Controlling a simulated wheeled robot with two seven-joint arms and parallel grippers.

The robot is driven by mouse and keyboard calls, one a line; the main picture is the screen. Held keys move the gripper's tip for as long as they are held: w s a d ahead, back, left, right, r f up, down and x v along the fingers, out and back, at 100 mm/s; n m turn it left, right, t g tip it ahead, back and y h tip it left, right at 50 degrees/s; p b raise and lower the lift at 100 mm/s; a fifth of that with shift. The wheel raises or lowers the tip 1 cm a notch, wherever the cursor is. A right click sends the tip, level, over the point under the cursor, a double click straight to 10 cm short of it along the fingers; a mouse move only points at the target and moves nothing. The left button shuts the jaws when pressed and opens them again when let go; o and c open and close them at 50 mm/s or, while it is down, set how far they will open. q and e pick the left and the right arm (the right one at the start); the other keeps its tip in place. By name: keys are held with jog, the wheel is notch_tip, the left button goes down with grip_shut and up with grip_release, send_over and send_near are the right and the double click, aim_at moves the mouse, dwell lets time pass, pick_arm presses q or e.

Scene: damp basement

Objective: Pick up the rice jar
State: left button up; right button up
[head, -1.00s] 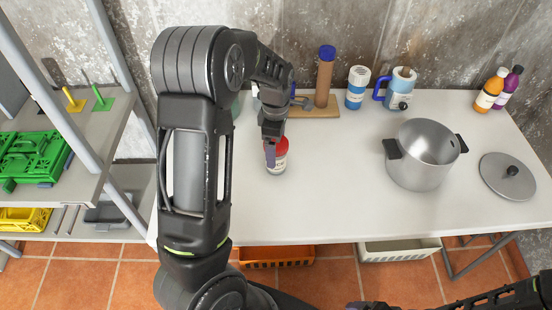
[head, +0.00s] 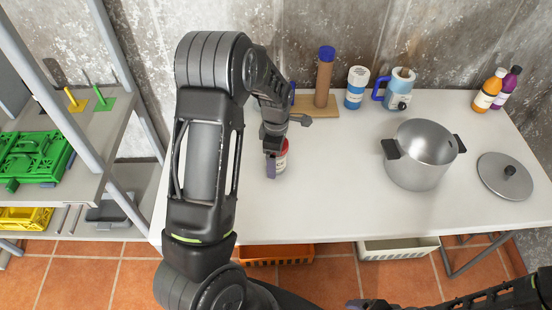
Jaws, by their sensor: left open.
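The rice jar (head: 282,160), a small jar with a red lid and a pale label, stands upright on the white table (head: 340,210), left of the pot. My left gripper (head: 271,170) is open, pointing down at the jar's left side. A finger covers part of the jar. I cannot tell whether the finger touches the jar. Part of my right arm shows at the bottom right, but its gripper jaws cannot be made out.
A steel pot (head: 420,155) and its lid (head: 505,176) stand to the right. Along the back are a wooden board (head: 318,108) with a brown cylinder (head: 324,80), a blue-and-white jar (head: 356,88), a mug (head: 398,90) and two bottles (head: 490,92). The table's front middle is clear.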

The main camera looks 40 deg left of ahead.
dwell(0.3)
pick_arm(q)
jog(key=c, duration=1.9)
jog(key=shift+w+r, duration=0.1)
jog(key=shift+r, duration=0.1)
notch_tip(320, 180, up, 10)
jog(key=shift+f+b, duration=0.1)
jog(key=shift+b, duration=0.55)
